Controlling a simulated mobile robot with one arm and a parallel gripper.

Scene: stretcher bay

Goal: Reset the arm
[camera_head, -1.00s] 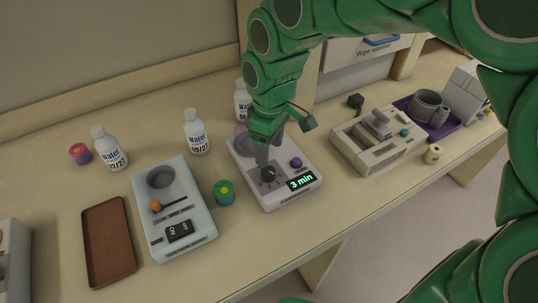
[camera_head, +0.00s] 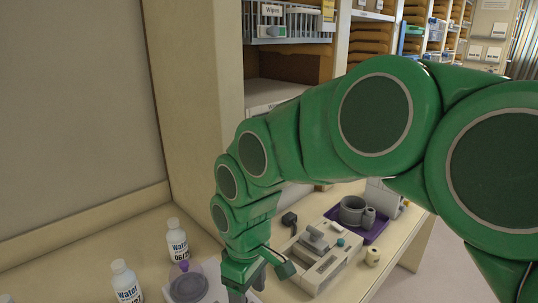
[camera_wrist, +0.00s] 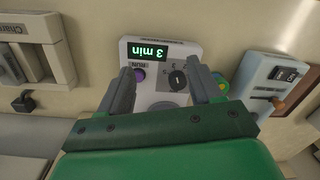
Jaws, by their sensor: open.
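My green arm reaches over the counter from the right in the head view. My gripper (camera_wrist: 161,90) shows in the wrist view with its two grey fingers apart and nothing between them. In the head view the fingertips are out of the frame at the bottom, and only a part of the white device (camera_head: 210,272) shows.
Two water bottles (camera_head: 177,240) (camera_head: 126,282) stand left of the arm. A beige device (camera_head: 318,258) and a purple tray (camera_head: 376,228) with a grey mug (camera_head: 352,211) lie to the right. Shelves with a wire basket (camera_head: 290,22) rise behind. A pale blue device (camera_wrist: 268,80) shows in the wrist view.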

